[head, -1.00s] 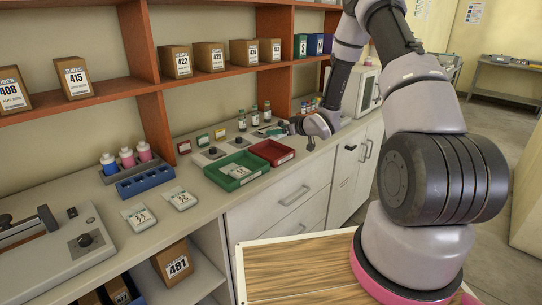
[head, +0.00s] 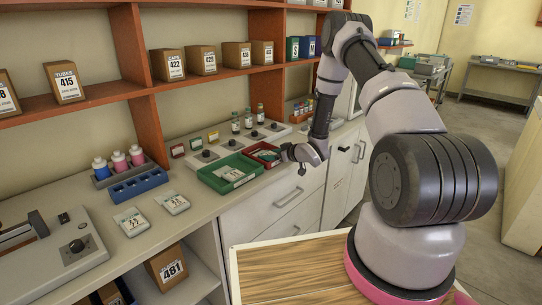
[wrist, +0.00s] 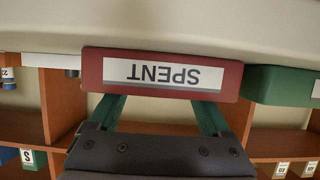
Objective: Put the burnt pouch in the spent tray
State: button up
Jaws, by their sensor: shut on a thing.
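The red spent tray (head: 264,147) sits on the counter, right of the green tray (head: 233,174). In the wrist view the spent tray (wrist: 92,72) shows its front wall with an upside-down SPENT label. My gripper (head: 274,156) is low at the spent tray, with its fingers reaching over the front wall. In the wrist view that wall hides the fingertips. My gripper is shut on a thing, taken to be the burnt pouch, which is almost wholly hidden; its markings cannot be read. A pale pouch (head: 229,173) lies in the green tray.
Two pouches, one (head: 132,222) left and one (head: 174,203) right, lie on the counter. A blue rack (head: 138,184) stands behind them. A row of knobbed units (head: 232,145) with vials lines the back. Shelves with boxes rise above. The counter front is clear.

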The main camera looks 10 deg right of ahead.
jog(key=shift+f, duration=0.15)
jog(key=o, duration=1.2)
